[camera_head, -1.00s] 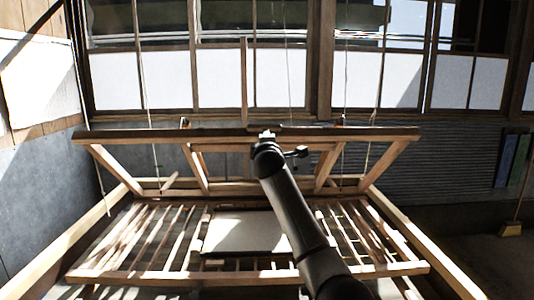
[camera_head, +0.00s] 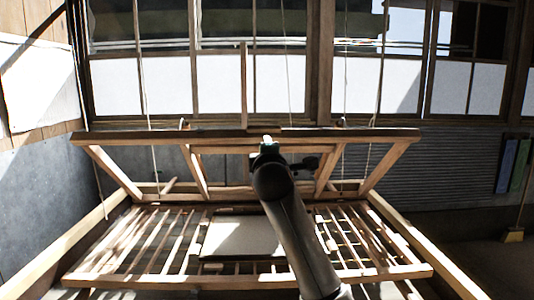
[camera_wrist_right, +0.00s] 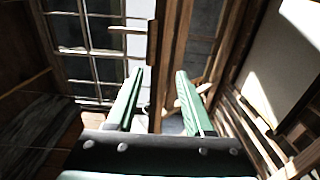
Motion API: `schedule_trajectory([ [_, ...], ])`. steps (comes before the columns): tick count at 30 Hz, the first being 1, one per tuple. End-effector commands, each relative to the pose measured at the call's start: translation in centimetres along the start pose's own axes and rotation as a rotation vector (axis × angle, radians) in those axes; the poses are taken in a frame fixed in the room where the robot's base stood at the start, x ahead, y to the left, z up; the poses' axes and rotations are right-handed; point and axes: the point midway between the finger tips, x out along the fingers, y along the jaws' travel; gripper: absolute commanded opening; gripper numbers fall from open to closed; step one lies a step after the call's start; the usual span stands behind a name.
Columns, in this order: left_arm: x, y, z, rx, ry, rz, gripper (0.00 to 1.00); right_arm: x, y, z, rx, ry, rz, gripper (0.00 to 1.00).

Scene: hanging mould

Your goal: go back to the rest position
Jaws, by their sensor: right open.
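The hanging mould, a wooden frame (camera_head: 350,134) with a raised upper part, spans the middle of the head view. Whether the gripper touches the top bar cannot be told. My left gripper is not in view.
A slatted lower frame (camera_head: 120,279) and a pale panel (camera_head: 235,238) lie below the raised frame. Cords (camera_head: 146,90) hang from above, and an upright stick (camera_head: 244,85) rises behind the top bar. Windows and a broom (camera_head: 514,235) are farther back.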

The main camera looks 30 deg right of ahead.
Motion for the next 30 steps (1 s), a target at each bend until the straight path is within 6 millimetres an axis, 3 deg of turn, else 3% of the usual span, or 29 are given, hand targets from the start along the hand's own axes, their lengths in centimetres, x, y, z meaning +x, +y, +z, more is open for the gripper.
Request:
schedule_trajectory([
  [13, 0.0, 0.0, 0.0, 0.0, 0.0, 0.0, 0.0, 0.0, -0.1, 0.0, 0.0, 0.0, -0.002, 0.53],
  [17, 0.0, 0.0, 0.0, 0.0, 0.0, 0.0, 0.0, -0.3, -2.5, -0.3, 0.024, 0.01, -0.039, 0.53],
  [20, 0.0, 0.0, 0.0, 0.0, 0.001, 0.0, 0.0, -1.2, -7.3, -0.9, 0.081, 0.029, -0.115, 0.53],
  [23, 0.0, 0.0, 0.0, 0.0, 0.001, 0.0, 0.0, -3.2, -13.8, -1.3, 0.167, 0.043, -0.227, 0.53],
  [30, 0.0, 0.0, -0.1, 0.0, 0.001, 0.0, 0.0, -11.1, -28.3, -0.9, 0.398, 0.019, -0.523, 0.53],
])
